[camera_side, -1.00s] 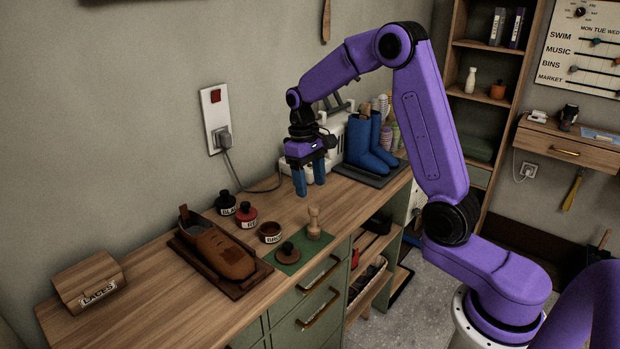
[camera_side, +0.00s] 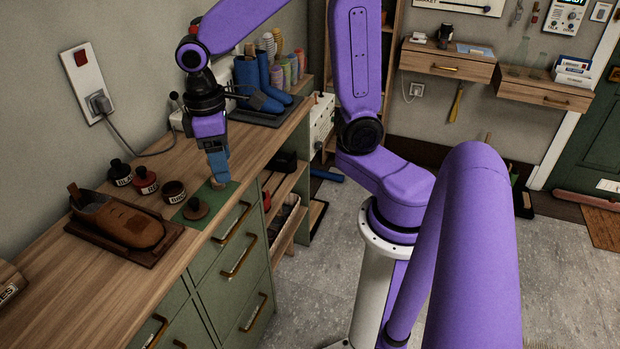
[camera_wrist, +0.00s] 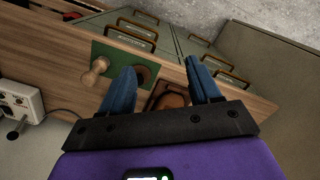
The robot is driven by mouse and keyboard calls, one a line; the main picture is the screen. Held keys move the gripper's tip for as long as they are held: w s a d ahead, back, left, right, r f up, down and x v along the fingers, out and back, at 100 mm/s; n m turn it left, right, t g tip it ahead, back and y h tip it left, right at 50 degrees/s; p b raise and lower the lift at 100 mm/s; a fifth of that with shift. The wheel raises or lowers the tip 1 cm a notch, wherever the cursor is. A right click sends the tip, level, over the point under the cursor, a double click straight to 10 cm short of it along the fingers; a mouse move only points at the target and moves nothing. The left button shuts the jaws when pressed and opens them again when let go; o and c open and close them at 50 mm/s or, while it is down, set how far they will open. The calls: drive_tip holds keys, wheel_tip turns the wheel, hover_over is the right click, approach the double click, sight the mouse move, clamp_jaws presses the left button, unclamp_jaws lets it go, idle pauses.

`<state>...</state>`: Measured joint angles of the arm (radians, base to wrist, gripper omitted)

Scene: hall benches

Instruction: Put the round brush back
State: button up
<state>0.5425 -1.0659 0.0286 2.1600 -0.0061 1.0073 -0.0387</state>
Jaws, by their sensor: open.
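A round dark-brown brush with a knob on top (camera_side: 197,208) sits on the green mat (camera_side: 205,190) at the bench's front edge. In the wrist view the brush (camera_wrist: 143,73) is partly behind my left finger. A pale wooden peg-shaped piece (camera_wrist: 95,71) stands on the same mat (camera_wrist: 113,58); in the side view my fingers mostly hide it. My gripper (camera_side: 219,175) points down over the mat's far end, near that peg. In the wrist view the fingers of my gripper (camera_wrist: 161,70) are apart with nothing between their tips.
A brown shoe (camera_side: 130,226) lies on a wooden tray (camera_side: 160,248) left of the mat. Several labelled polish jars (camera_side: 146,181) stand behind the mat. Blue boots (camera_side: 258,84) stand at the far end. Drawers with brass handles (camera_side: 239,254) are below the bench edge.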

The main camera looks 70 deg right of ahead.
drive_tip(key=s+n, duration=0.6)
drive_tip(key=s, duration=1.1)
drive_tip(key=shift+s+d+f+t+y, duration=0.3)
drive_tip(key=shift+f+y, duration=0.05)
drive_tip(key=shift+y, duration=0.05)
